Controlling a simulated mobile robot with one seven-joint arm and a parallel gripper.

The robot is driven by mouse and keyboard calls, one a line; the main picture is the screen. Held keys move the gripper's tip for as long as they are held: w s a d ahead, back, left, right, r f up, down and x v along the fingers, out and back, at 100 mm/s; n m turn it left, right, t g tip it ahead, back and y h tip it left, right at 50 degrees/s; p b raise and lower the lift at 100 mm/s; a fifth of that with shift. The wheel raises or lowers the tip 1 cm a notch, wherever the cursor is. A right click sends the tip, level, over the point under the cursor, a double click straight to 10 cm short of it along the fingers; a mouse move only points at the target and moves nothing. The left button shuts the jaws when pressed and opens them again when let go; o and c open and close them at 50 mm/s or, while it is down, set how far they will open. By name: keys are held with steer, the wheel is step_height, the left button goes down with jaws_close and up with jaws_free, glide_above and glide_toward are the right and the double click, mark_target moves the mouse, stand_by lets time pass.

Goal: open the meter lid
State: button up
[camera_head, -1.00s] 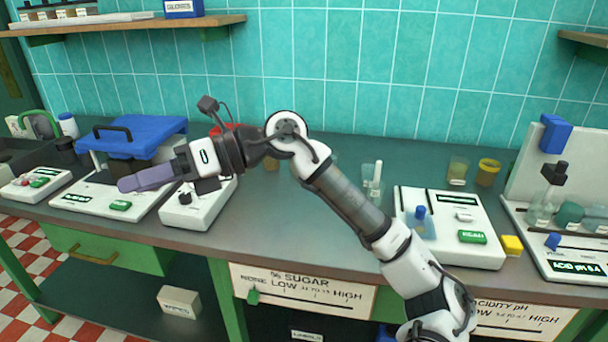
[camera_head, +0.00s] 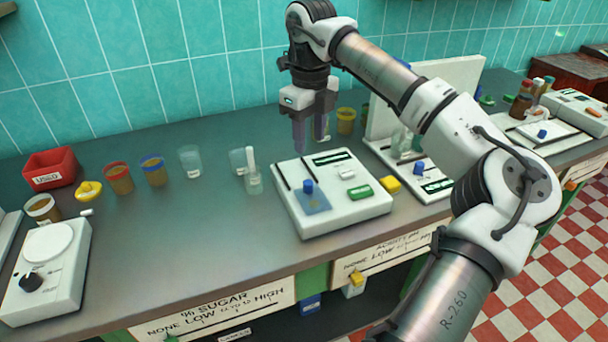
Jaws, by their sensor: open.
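A white meter (camera_head: 345,205) stands on the grey counter in the middle of the head view. A flat translucent blue plate (camera_head: 318,204) with an upright blue knob (camera_head: 308,186) lies on its front left; it looks like the lid, lying flat. A green label (camera_head: 360,192) and dark slots show on the meter's top. My gripper (camera_head: 309,142) points down near the meter's back edge, above and behind the blue knob. Its two purple-grey fingers are apart with nothing between them. Its exact height over the meter is hard to tell.
A beaker with a white stick (camera_head: 253,182) and clear cups (camera_head: 190,160) stand left of the meter. A white dial device (camera_head: 48,268) is far left. The counter's front middle is clear.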

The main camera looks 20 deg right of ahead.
mark_target(308, 182)
step_height(308, 182, down, 12)
steer(key=shift+a+r+p, duration=0.1)
steer(key=shift+r+p, duration=0.05)
steer(key=shift+p, duration=0.9)
jaws_close()
